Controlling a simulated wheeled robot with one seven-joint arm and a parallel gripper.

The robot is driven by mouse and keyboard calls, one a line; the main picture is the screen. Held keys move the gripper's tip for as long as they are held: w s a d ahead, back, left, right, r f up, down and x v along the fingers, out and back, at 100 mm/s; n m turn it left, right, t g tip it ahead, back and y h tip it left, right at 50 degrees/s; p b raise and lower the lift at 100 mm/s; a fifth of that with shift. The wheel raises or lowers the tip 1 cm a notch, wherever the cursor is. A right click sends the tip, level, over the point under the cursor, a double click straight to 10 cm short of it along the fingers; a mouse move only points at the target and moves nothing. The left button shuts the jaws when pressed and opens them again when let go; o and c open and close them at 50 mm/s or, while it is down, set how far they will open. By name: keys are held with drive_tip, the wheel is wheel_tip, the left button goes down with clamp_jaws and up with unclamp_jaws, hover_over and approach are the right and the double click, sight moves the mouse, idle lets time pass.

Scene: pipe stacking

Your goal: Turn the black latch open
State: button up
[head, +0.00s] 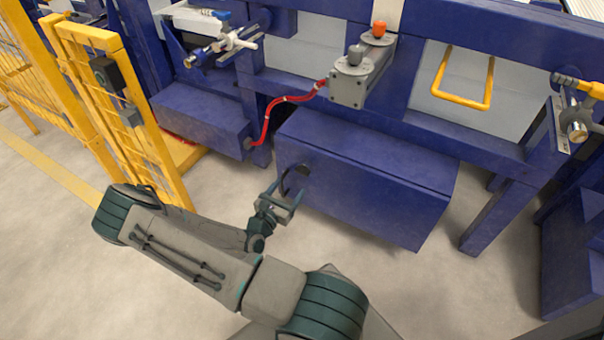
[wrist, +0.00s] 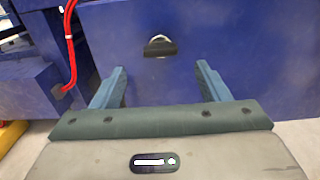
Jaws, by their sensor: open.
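The black latch (wrist: 160,47) is a small dark half-round piece on the flat face of a blue box (wrist: 220,45). In the wrist view it lies ahead of my gripper (wrist: 161,72), roughly centred between the two fingers and beyond their tips. The fingers are wide apart with nothing between them, and no contact with the latch shows. In the head view my gripper (head: 289,190) is in front of the left part of the blue box (head: 370,190). I cannot clearly tell the latch from the dark finger parts there.
A red hose (head: 268,120) runs left of the box up to a grey block (head: 350,82) with knobs. A yellow fence (head: 125,110) stands at the left. A yellow handle (head: 462,100) is at upper right. The floor (head: 440,300) at lower right is clear.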

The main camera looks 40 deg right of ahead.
sight(301, 173)
drive_tip(key=b+x, duration=0.2)
drive_tip(key=x, duration=0.6)
drive_tip(key=shift+f, duration=0.15)
drive_tip(key=shift+x, duration=0.75)
drive_tip(key=c, duration=1)
